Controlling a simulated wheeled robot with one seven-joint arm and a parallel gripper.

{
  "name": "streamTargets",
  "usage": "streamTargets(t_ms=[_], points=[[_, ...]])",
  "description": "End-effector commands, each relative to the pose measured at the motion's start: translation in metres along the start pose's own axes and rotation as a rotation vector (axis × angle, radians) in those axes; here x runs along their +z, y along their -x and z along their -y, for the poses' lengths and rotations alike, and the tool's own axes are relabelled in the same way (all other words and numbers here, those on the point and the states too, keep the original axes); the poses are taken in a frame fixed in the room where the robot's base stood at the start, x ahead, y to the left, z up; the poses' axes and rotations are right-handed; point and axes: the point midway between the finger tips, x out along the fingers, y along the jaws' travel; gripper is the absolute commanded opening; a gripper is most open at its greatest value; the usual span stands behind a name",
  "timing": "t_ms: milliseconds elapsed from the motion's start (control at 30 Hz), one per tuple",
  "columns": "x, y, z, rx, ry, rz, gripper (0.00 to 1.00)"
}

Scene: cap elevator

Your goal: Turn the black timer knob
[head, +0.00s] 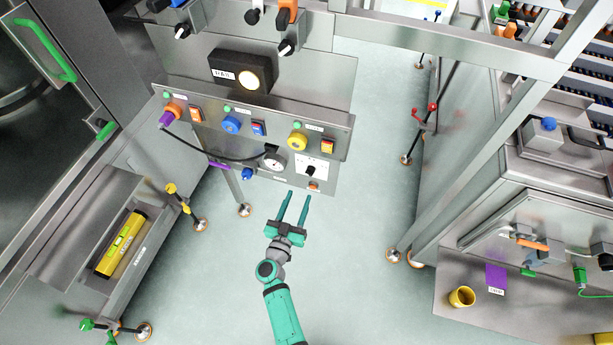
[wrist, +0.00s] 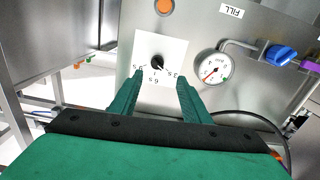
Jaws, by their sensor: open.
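The black timer knob (head: 310,171) sits on a white dial plate on the lower metal panel, right of a round gauge. In the wrist view the knob (wrist: 157,62) lies ahead of my fingertips, near the middle of the white dial plate (wrist: 172,50) with its printed numbers. My gripper (head: 295,194) is open, its two green fingers pointing at the panel from below. In the wrist view my gripper (wrist: 158,78) has its fingers on either side of the dial's lower part, with the knob framed between and beyond them. No contact with the knob shows.
A gauge (head: 274,161), an orange button (head: 314,186) and a blue valve handle (head: 247,173) are close to the knob. A black cable (head: 205,150) hangs across the panel's left. Knobs and switches line the panel above. The floor (head: 355,240) around my arm is clear.

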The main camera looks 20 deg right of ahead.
Motion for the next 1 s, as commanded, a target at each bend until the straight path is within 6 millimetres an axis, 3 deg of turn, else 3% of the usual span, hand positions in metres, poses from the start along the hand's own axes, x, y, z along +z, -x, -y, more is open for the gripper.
streamTargets(t_ms=[600,1000], points=[[-0.001,-0.091,0.001,-0.002,-0.002,-0.001,0.43],[-0.001,-0.104,0.001,-0.002,-0.001,-0.001,0.43]])
